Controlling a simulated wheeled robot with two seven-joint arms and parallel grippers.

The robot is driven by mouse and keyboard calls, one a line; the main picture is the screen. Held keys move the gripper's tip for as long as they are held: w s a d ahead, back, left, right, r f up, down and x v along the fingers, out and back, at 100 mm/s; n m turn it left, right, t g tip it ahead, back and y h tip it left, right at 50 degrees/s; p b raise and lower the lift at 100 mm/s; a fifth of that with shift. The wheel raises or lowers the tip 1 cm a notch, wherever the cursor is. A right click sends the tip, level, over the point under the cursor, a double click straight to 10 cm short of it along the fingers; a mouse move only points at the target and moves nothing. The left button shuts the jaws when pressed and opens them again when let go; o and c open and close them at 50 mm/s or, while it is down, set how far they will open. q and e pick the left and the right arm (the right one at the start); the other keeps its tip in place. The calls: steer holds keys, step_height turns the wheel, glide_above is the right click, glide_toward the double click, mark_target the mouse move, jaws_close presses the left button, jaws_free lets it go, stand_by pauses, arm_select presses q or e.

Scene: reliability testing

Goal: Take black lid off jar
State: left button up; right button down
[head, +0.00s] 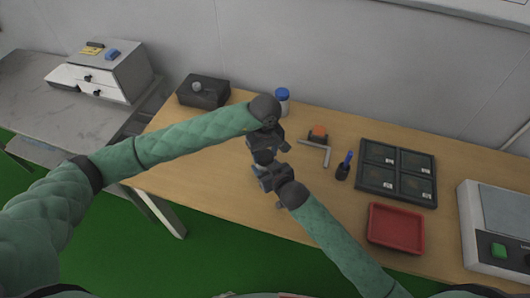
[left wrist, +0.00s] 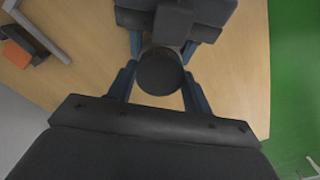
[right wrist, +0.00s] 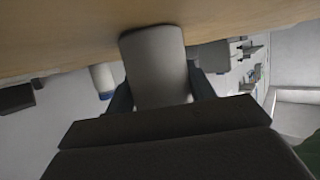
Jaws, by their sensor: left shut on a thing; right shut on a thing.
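The jar's round black lid (left wrist: 160,70) sits between the two blue fingers of my left gripper (left wrist: 160,85) in the left wrist view, and the gripper is shut on it. In the right wrist view the pale grey jar (right wrist: 157,65) stands between the fingers of my right gripper (right wrist: 162,92), which is shut on its body. In the head view my left gripper (head: 262,158) is just behind my right gripper (head: 260,174), and the two hide the jar. I cannot tell whether lid and jar are still joined.
On the wooden table (head: 200,152) stand a black box (head: 203,92), a blue-capped bottle (head: 282,104), an orange-and-black item (head: 318,132) with a grey angled bar (head: 318,146), a blue-topped black item (head: 344,168), a dark compartment tray (head: 397,144), a red tray (head: 396,214) and a scale (head: 494,248).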

arm_select(q)
steer(key=n, duration=0.5)
steer(key=shift+n, duration=0.3)
steer(key=n, duration=0.4)
steer(key=shift+n, duration=0.3)
steer(key=o, duration=1.1)
steer(key=shift+r, duration=0.1)
